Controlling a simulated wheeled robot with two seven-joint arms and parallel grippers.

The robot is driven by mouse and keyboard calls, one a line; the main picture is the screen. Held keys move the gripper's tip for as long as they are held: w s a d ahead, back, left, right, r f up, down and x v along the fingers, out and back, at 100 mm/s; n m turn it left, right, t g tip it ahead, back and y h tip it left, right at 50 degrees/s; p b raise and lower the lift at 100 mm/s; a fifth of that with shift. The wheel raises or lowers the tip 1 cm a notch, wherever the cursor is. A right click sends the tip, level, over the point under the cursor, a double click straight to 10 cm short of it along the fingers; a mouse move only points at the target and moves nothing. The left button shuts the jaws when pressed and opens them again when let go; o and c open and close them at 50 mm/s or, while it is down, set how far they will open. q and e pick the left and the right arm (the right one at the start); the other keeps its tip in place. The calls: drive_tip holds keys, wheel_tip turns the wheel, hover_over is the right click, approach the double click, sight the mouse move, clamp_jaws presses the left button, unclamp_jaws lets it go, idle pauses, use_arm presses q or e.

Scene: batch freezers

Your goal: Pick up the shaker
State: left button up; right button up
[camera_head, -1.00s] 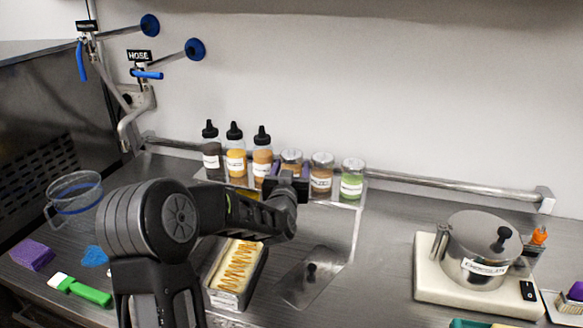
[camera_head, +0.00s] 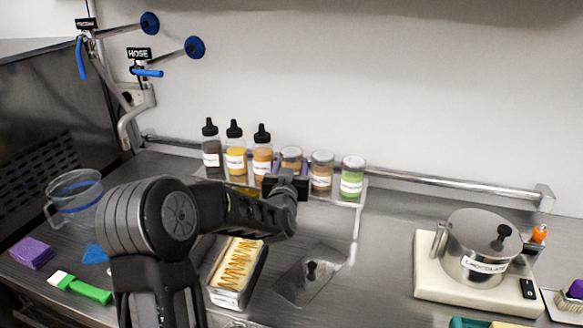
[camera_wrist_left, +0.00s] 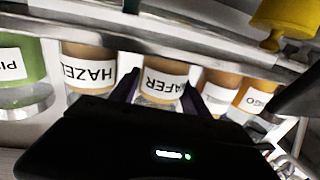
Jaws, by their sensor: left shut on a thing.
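Three lidded shakers stand in a row on a metal shelf by the back wall. The left one (camera_head: 291,157) has light brown contents; in the left wrist view its label (camera_wrist_left: 163,83) reads "AFER", upside down. My left gripper (camera_head: 290,171) is shut on this shaker, its dark purple fingers on either side; it also shows in the left wrist view (camera_wrist_left: 160,92). The shaker's lower part is hidden behind the gripper in the head view. The brown "HAZEL" shaker (camera_head: 322,170) and the green shaker (camera_head: 353,178) stand to its right. My right gripper is not in view.
Several black-capped squeeze bottles (camera_head: 236,160) stand close to the left of the shakers. A tray of cream dessert (camera_head: 224,297) sits below my arm. A steel pot (camera_head: 480,250) stands on a white base at right. The counter between is mostly clear.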

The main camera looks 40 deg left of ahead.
use_arm(q)
drive_tip(key=shift+r, duration=0.15)
drive_tip(key=shift+r, duration=0.55)
wheel_tip(320, 180, up, 17)
drive_tip(key=p, duration=0.1)
drive_tip(key=shift+f, duration=0.15)
idle(0.4)
drive_tip(key=o, duration=0.8)
drive_tip(key=c, duration=0.8)
drive_tip(key=shift+c, duration=0.2)
